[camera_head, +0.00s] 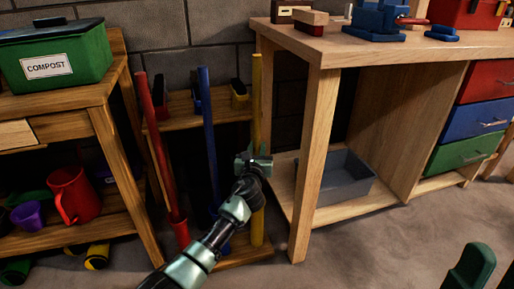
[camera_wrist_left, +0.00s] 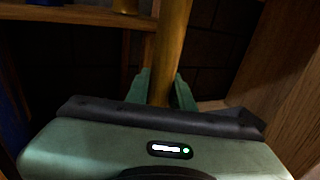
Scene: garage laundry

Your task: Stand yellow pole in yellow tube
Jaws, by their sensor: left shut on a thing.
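The long yellow pole (camera_head: 256,95) stands nearly upright at the right end of a wooden rack. My left gripper (camera_head: 253,163) is shut on it about midway up. In the left wrist view the yellow pole (camera_wrist_left: 171,50) rises between the two green fingers (camera_wrist_left: 160,92). Below the gripper, a yellow length (camera_head: 257,228) reaches down to the rack's base. I cannot tell where pole ends and yellow tube begins, as my arm and the dim light hide part of it. Dark green shapes at the lower right edge may be my right gripper (camera_head: 470,268), cut off by the frame.
A red pole (camera_head: 158,125) stands in a red tube (camera_head: 180,230), left of a blue pole (camera_head: 208,130). A workbench leg (camera_head: 313,165) is close on the right, with a grey bin (camera_head: 342,187) on the low shelf. A shelf with a compost box (camera_head: 60,58) stands left.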

